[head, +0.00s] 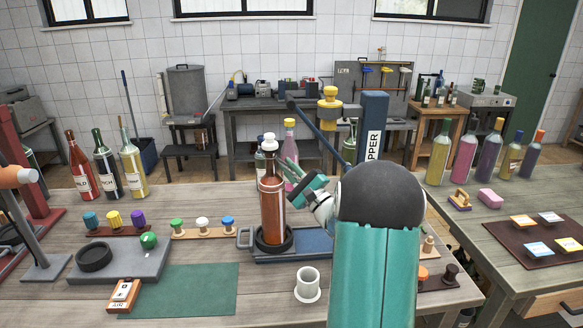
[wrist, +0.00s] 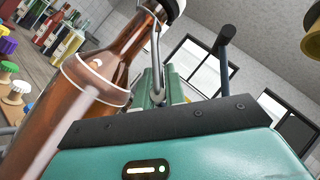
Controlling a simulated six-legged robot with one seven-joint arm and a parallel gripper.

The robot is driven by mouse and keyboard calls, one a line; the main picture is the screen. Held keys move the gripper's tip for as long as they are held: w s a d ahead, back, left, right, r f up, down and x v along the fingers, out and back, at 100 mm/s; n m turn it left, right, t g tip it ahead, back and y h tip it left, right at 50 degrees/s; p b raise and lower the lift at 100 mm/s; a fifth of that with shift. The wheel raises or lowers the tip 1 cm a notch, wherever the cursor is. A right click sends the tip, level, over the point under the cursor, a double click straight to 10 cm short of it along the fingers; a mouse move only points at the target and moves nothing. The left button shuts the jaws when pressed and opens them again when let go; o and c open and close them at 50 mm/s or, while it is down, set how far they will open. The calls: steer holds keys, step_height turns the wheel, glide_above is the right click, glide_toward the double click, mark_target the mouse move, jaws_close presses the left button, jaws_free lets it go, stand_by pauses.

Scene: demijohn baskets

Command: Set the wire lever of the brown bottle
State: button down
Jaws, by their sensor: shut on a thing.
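The brown bottle (head: 272,212) stands upright in a black ring (head: 272,246) on a blue tray (head: 308,240), with a pale stopper (head: 269,143) on top. In the wrist view the brown bottle (wrist: 120,55) fills the left side, and its wire lever (wrist: 157,50) hangs down beside the neck. My gripper (head: 290,170) is at the right side of the bottle's neck. It is shut on the wire lever, whose lower end disappears behind the near dark jaw in the wrist view. The exact grip point is hidden.
A pink bottle (head: 290,150) stands close behind my gripper. A blue CAPPER post (head: 373,125) with a long lever rises just right. A white cup (head: 308,285) stands in front. A row of coloured stoppers (head: 202,226) lies left.

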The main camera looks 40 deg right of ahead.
steer(key=shift+w+a+f+m+h, duration=0.1)
steer(key=shift+m+h, duration=0.3)
steer(key=shift+m, duration=0.1)
steer(key=c, duration=1.5)
jaws_free()
steer(key=shift+o, duration=0.2)
